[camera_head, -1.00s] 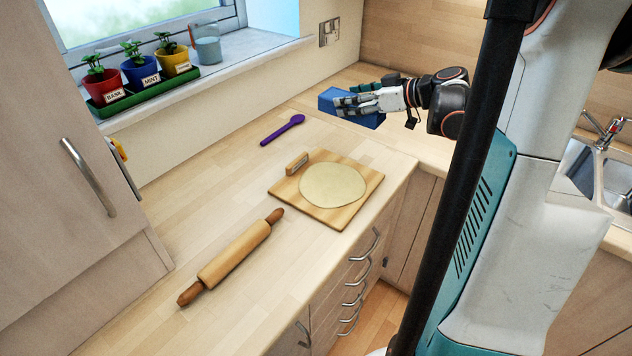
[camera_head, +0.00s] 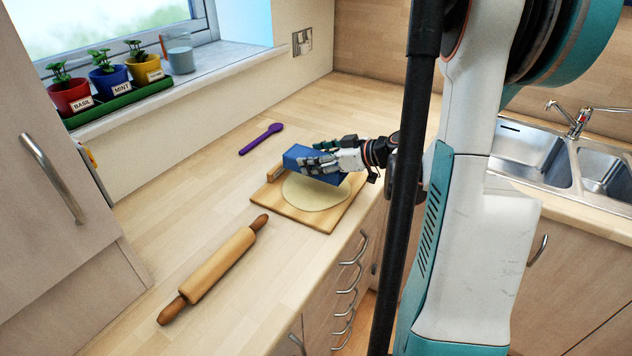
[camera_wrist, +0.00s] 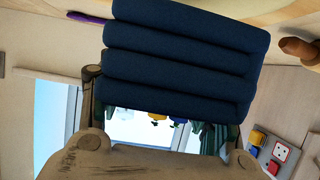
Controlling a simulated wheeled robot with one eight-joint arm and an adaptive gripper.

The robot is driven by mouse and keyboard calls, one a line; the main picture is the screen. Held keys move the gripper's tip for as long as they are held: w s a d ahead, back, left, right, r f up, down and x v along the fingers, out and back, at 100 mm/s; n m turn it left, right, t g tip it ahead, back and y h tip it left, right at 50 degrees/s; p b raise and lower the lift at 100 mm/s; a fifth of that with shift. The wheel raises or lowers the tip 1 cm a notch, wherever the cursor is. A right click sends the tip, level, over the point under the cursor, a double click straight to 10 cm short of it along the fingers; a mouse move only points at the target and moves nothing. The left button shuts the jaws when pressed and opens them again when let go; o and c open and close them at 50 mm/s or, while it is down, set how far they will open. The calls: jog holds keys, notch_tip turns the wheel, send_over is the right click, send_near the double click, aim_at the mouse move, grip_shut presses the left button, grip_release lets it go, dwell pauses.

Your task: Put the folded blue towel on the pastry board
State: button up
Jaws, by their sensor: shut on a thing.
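The folded blue towel (camera_head: 298,156) is held in my gripper (camera_head: 322,163), which is shut on it. In the head view the towel is over the far part of the pastry board (camera_head: 327,221). A round sheet of dough (camera_head: 306,196) lies on the board, and the towel and gripper hide part of it. I cannot tell for sure whether the towel touches the dough or hangs above it. In the wrist view the towel (camera_wrist: 185,60) fills the upper middle as several thick dark-blue folds, with the gripper's parts below it.
A wooden rolling pin (camera_head: 215,268) lies on the worktop left of the board. A purple spoon (camera_head: 260,139) lies behind the board. Potted herbs (camera_head: 108,83) and a glass jug (camera_head: 180,54) stand on the windowsill. A sink (camera_head: 535,155) is at the right.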

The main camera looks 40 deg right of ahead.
jog(key=shift+f+b, duration=1)
jog(key=shift+f, duration=1.75)
jog(key=shift+f, duration=0.2)
jog(key=o, duration=1.3)
jog(key=shift+r, duration=0.1)
jog(key=shift+s+d+r, duration=0.1)
jog(key=shift+s+r, duration=0.05)
jog(key=shift+r, duration=0.1)
jog(key=p+v, duration=0.3)
jog(key=v, duration=0.8)
jog(key=shift+s+d+r, duration=0.15)
jog(key=shift+s, duration=0.1)
jog(key=shift+w, duration=0.1)
